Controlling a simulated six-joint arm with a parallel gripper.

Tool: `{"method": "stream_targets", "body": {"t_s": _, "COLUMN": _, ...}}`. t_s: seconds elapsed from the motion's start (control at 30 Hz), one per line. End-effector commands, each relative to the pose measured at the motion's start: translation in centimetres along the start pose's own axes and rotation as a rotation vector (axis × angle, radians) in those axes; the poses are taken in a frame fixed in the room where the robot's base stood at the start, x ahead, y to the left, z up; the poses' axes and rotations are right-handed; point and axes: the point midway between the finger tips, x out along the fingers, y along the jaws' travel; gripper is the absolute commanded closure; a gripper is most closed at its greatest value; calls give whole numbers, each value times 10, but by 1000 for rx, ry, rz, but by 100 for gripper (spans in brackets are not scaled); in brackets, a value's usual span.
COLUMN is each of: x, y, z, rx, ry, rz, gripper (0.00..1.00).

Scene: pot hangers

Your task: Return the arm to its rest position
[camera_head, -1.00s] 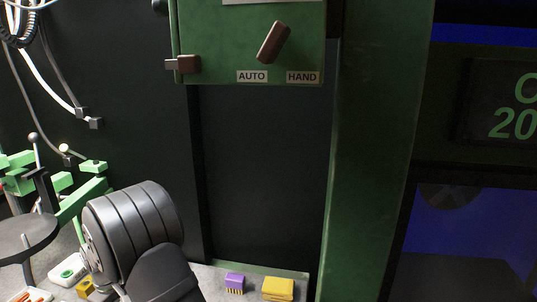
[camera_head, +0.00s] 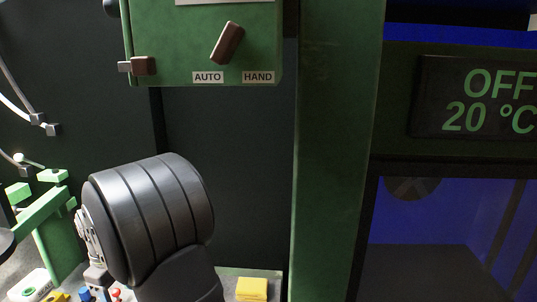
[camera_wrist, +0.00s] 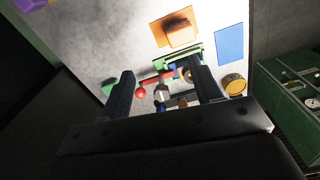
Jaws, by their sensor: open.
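My gripper (camera_wrist: 161,68) shows in the wrist view with its two dark fingers apart. Beyond the fingers are a red-handled item with a red ball (camera_wrist: 142,92) and a green piece (camera_wrist: 181,58) on a grey surface. I cannot tell how far below the fingers they are, and nothing is seen gripped. In the head view my dark, ribbed arm link (camera_head: 150,215) rises at the lower left. The gripper is outside that view.
In the head view a green switch box (camera_head: 205,45) marked AUTO and HAND hangs above. A display (camera_head: 480,98) reads OFF 20 °C. A yellow block (camera_head: 252,289) lies at the bottom. In the wrist view an orange sheet (camera_wrist: 175,25), a blue sheet (camera_wrist: 229,43) and a green box (camera_wrist: 288,95) appear.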

Motion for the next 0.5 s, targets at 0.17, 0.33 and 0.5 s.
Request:
{"method": "stream_targets", "body": {"t_s": 0.17, "x": 20, "y": -32, "z": -3, "rx": -4, "ry": -2, "rz": 0, "gripper": 42}}
{"method": "stream_targets", "body": {"t_s": 0.33, "x": 39, "y": -61, "z": -3, "rx": -5, "ry": -1, "rz": 0, "gripper": 42}}
{"method": "stream_targets", "body": {"t_s": 0.5, "x": 57, "y": -85, "z": -15, "rx": -6, "ry": 0, "rz": 1, "gripper": 42}}
